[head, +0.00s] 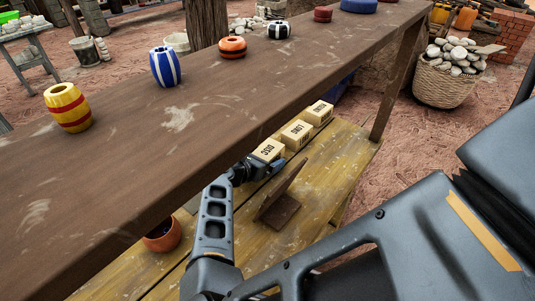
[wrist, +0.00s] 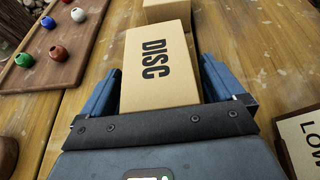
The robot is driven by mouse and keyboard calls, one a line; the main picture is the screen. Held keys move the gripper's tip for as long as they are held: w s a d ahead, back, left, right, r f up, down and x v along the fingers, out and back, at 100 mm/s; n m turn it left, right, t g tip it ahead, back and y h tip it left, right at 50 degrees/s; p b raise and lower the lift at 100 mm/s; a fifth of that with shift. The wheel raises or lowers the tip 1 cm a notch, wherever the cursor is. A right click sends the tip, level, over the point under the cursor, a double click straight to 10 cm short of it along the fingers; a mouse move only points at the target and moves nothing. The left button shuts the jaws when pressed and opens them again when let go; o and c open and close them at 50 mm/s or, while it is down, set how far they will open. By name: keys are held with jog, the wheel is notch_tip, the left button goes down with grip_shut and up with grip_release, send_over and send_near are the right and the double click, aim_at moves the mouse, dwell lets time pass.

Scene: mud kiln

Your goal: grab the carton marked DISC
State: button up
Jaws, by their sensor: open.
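The carton marked DISC (head: 268,150) is a tan box on the yellow wooden lower shelf, the nearest in a row of cartons. In the wrist view the DISC carton (wrist: 158,75) lies between the two open fingers of my gripper (wrist: 160,88), its lettering facing up. A finger stands on each side of it; I cannot tell whether either touches it. In the head view my gripper (head: 262,168) is at the near side of the carton and partly covers it.
Another carton (head: 297,132) and a third (head: 319,112) stand behind. A brown stand (head: 278,208) is to the right in the head view. A tray with coloured small pots (wrist: 60,42) lies left in the wrist view. The dark upper board (head: 130,150) overhangs the shelf.

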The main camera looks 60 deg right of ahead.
jog(key=c, duration=1.3)
jog(key=shift+o, duration=0.2)
jog(key=shift+r, duration=0.1)
